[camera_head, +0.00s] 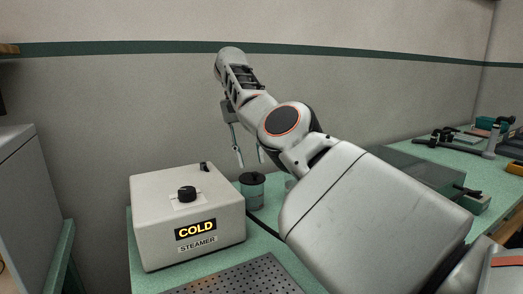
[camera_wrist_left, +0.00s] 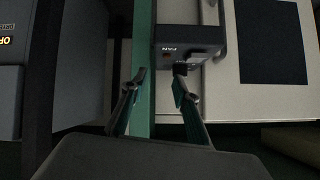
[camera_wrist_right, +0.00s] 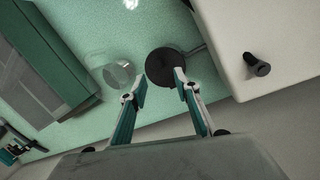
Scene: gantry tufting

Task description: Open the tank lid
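The white steamer box (camera_head: 165,225) stands on the green table and bears the words COLD and STEAMER. Its top has a black dial (camera_head: 187,194) and a small black upright peg (camera_head: 204,167) near the back edge. The peg also shows in the right wrist view (camera_wrist_right: 257,65). I cannot tell which part is the tank lid. My right gripper (camera_head: 250,160) is open and empty, pointing down above a dark-topped jar (camera_head: 252,190) beside the steamer. My left gripper (camera_wrist_left: 161,76) is open and empty, outside the head view.
A clear glass (camera_wrist_right: 118,73) stands near the jar. A perforated metal plate (camera_head: 245,278) lies in front of the steamer. My right arm hides part of the table. A grey box marked FAN (camera_wrist_left: 190,45) is near my left gripper.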

